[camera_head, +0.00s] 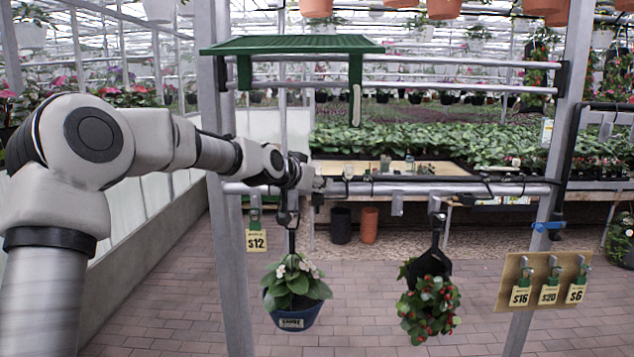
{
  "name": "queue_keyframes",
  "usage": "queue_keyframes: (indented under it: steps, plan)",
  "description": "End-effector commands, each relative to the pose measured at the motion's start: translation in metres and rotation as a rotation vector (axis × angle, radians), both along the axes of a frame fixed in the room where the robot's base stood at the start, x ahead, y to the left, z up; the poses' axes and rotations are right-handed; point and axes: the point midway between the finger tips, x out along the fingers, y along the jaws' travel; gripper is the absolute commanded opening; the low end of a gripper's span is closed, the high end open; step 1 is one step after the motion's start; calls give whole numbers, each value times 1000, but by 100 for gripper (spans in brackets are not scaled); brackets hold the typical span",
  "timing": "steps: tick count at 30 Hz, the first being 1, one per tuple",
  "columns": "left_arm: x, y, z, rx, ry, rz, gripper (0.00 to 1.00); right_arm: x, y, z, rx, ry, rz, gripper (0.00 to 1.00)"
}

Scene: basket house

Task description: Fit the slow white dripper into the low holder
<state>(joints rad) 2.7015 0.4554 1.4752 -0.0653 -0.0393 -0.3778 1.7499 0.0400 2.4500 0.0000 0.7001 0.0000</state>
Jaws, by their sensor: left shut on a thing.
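My left gripper (312,183) reaches in from the left to the grey rail (500,189), just right of the left post. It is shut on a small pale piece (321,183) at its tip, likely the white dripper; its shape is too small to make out. A flower basket in a blue pot (291,319) hangs from a dark hanger just below the gripper. I cannot tell for certain which fitting on the rail is the low holder. My right gripper is not in view.
A red-berried plant (430,310) hangs right of the blue pot. A green canopy (292,45) with two legs is above the gripper. A tan board (543,281) carries several price tags. The left post (222,250) stands close by my arm.

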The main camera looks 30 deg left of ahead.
Motion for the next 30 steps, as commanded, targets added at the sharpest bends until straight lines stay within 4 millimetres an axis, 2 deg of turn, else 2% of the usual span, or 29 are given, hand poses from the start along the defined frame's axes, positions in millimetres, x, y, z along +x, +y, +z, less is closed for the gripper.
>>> queue_keyframes:
  steps: [1,2,4,13,16,27,30]
  plan:
    - [0,0,0,0,0,0,19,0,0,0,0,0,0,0]
    - [0,0,0,0,0,0,37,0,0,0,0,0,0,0]
    - [0,0,0,0,0,0,62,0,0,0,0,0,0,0]
    - [0,0,1,0,0,0,63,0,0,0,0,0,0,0]
    - [0,0,8,0,-3,0,63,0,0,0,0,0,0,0]
    - [0,0,86,1,-4,1,63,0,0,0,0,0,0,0]
    - [0,0,97,0,-2,1,63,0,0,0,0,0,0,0]
